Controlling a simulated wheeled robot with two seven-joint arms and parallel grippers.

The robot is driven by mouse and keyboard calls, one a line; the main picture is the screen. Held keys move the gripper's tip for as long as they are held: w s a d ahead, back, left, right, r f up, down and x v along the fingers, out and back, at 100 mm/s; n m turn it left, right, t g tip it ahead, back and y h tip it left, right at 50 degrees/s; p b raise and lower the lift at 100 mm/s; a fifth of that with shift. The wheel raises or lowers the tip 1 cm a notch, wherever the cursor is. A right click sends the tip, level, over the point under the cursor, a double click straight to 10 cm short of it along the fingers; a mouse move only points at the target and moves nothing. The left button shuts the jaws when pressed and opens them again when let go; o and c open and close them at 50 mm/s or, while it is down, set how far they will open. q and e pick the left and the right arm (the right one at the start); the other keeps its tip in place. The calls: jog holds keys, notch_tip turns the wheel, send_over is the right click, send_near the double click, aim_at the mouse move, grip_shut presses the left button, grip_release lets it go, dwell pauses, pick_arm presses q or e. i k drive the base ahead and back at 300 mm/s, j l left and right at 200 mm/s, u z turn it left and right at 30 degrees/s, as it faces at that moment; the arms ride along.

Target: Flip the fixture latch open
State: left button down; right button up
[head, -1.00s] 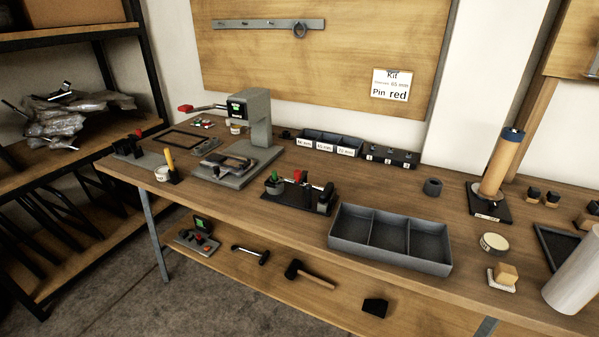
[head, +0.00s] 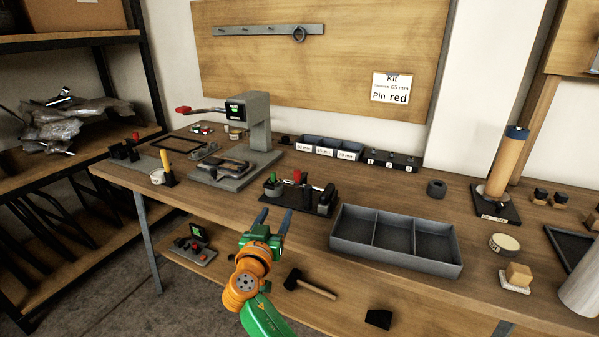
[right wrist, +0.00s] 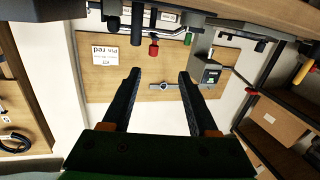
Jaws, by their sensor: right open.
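A small fixture with a dark base (head: 288,206) sits near the front edge of the workbench, left of the three-part tray. It carries a green-topped piece (head: 273,179) and an upright red-tipped lever (head: 297,177); I cannot tell for sure which part is the latch. My right gripper (head: 274,217) is open and empty, just in front of the bench edge and below the fixture. In the upside-down right wrist view, the red tip (right wrist: 154,48) and a green tip (right wrist: 187,38) show beyond the open fingers (right wrist: 160,74). My left gripper is not in view.
The grey three-part tray (head: 450,259) stands right of the fixture. A grey press (head: 258,125) with a red-tipped handle stands behind left. A yellow marker (head: 166,162) stands farther left. A mallet (head: 310,285) lies on the lower shelf. Some bare bench top separates fixture and tray.

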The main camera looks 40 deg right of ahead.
aim_at(298, 177)
jog(key=i+l, duration=0.15)
jog(key=l, duration=0.2)
jog(key=i+l, duration=0.15)
jog(key=l, duration=0.25)
jog(key=i+l, duration=0.15)
jog(key=l, duration=0.2)
